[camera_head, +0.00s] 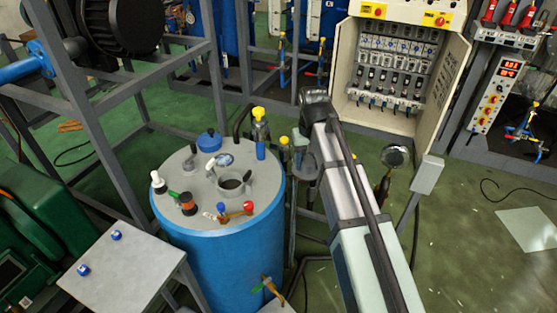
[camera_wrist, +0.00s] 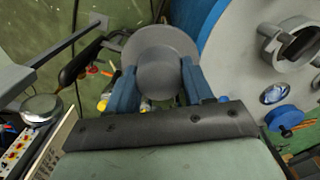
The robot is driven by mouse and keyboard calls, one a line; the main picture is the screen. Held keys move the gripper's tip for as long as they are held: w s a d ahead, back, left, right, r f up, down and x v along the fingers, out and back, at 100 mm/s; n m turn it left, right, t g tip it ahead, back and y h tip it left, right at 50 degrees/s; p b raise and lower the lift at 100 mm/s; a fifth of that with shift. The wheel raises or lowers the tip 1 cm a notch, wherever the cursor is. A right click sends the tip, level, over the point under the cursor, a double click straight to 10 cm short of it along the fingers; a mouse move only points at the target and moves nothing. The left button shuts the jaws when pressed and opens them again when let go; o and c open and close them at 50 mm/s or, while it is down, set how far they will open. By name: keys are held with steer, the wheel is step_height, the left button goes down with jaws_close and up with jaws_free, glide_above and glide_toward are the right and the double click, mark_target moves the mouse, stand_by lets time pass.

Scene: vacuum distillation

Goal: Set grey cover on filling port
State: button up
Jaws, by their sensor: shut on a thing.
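The grey cover (camera_wrist: 160,48) is a round disc with a domed middle. My gripper (camera_wrist: 158,70) is shut on it, with a blue finger on each side of the dome. The filling port (camera_head: 232,184) is a short grey collar with a dark opening on top of the blue tank (camera_head: 225,250). In the wrist view the port (camera_wrist: 270,48) is at the upper right, and the cover is to its left, apart from it, beside the tank's edge. In the head view my arm largely hides the gripper, to the right of the tank.
Around the port on the tank lid stand a blue cap (camera_head: 209,141), a sight glass (camera_head: 224,160), an orange-and-black fitting (camera_head: 187,204) and a red-and-blue valve (camera_head: 236,212). A yellow-topped fitting (camera_head: 259,120) stands behind. An open electrical cabinet (camera_head: 395,70) is farther back.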

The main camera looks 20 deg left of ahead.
steer(key=w+d+f+m, duration=0.2)
steer(key=d, duration=1)
steer(key=w+d+f+m, duration=0.1)
steer(key=d+f+m, duration=0.1)
steer(key=d, duration=0.9)
steer(key=w+d+f+m, duration=0.2)
steer(key=d, duration=1)
steer(key=w+a+r+n, duration=0.15)
steer(key=a+n, duration=0.25)
steer(key=a, duration=1.1)
steer(key=a+r+n, duration=0.3)
steer(key=a, duration=1.3)
steer(key=s+a+n, duration=0.2)
steer(key=s+a, duration=0.3)
steer(key=a, duration=0.3)
steer(key=s+a+r+n, duration=0.1)
steer(key=s+a+n, duration=0.2)
steer(key=a, duration=0.6)
steer(key=s+a+r+n, duration=0.1)
steer(key=s+a+n, duration=0.1)
steer(key=s+a, duration=0.5)
steer(key=shift+s+a+r+n, duration=0.2)
steer(key=shift+a+n, duration=0.2)
steer(key=shift+a, duration=0.8)
steer(key=shift+f, duration=0.15)
steer(key=shift+f, duration=2.6)
